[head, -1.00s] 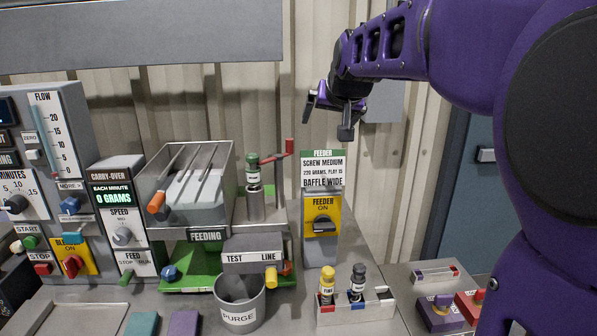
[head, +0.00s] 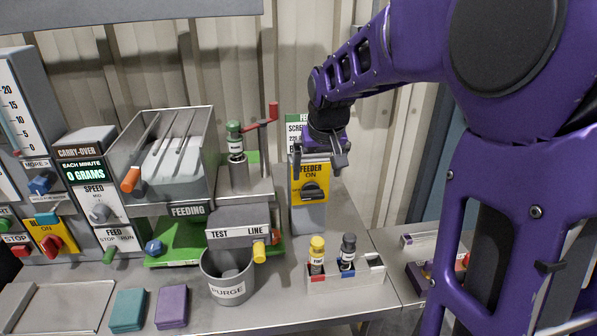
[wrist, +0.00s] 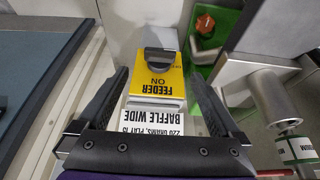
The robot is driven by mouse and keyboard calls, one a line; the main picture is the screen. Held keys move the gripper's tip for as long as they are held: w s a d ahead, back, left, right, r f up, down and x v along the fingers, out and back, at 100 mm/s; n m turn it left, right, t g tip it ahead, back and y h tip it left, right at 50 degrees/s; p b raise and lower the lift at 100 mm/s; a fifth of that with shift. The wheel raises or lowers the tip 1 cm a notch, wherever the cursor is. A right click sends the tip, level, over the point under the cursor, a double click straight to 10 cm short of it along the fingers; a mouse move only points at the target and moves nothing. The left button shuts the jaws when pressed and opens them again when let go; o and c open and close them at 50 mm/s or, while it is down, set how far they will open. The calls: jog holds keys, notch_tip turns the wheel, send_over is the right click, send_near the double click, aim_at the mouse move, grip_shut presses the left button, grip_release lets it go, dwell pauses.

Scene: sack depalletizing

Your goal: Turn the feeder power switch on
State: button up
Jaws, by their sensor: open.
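The feeder power switch is a dark rotary knob (head: 312,191) on a yellow plate (head: 313,169) marked FEEDER ON, on the front of a grey post. In the wrist view the knob (wrist: 160,60) appears upside down with its plate, its bar handle lying crosswise. My gripper (head: 319,164) is open and empty, just above and in front of the plate, fingers pointing down toward it. In the wrist view the knob lies beyond and between the open fingertips (wrist: 158,76), with no contact visible. The gripper partly hides the sign above the switch.
The feeder machine (head: 165,175) with its red-handled crank stands left of the switch. A rack (head: 345,273) with yellow and dark bottles and the PURGE bucket (head: 228,290) stand in front. A corrugated wall is behind. Bare counter (head: 350,222) lies right of the post.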

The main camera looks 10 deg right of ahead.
aim_at(313, 194)
jog(key=x, duration=0.8)
jog(key=shift+w+f, duration=0.2)
jog(key=shift+f, duration=0.15)
jog(key=c, duration=1.3)
